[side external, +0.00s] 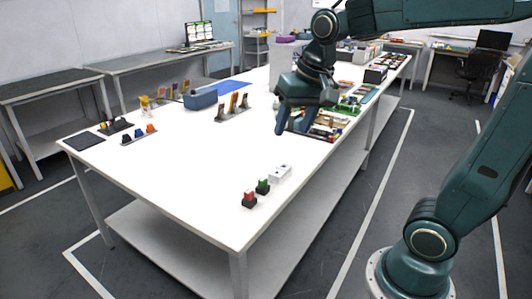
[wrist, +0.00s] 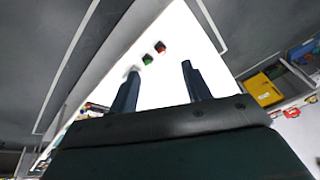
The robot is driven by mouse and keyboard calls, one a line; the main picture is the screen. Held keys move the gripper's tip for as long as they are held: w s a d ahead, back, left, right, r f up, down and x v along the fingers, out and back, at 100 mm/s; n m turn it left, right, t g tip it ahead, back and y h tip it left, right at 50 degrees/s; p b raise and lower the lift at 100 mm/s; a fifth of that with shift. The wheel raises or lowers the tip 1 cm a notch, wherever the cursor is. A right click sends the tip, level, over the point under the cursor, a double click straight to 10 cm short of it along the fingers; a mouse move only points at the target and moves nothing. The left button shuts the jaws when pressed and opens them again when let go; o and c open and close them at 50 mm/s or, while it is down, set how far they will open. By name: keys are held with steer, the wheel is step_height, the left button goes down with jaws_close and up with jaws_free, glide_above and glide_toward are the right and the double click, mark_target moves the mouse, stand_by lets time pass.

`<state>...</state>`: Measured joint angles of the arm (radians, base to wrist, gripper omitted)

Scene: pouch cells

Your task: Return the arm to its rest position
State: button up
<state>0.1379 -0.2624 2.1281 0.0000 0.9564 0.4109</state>
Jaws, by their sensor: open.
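My gripper (side external: 294,120) hangs from my arm above the white table (side external: 190,185), with its fingers pointing down. Its two dark fingers show in the wrist view (wrist: 160,82); they are spread apart with nothing between them. In the side view the gripper is up and to the right of the table's middle and covers part of the items behind it. I cannot tell its exact height above the table.
A red button block (side external: 249,199), a green one (side external: 263,187) and a white box (side external: 280,174) stand near the table's front edge. A blue case (side external: 200,99), card holders (side external: 233,107) and a crowded row of boards and boxes (side external: 350,100) stand farther back.

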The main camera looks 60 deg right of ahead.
steer(key=s+a+f+n+t, duration=0.1)
steer(key=s+a+n, duration=0.1)
steer(key=s, duration=0.4)
steer(key=s+a+f+n+t, duration=0.1)
steer(key=s+a+n, duration=0.1)
steer(key=s+n, duration=0.2)
steer(key=shift+s+f+y, duration=0.2)
steer(key=shift+s+y, duration=0.1)
steer(key=shift+s, duration=0.8)
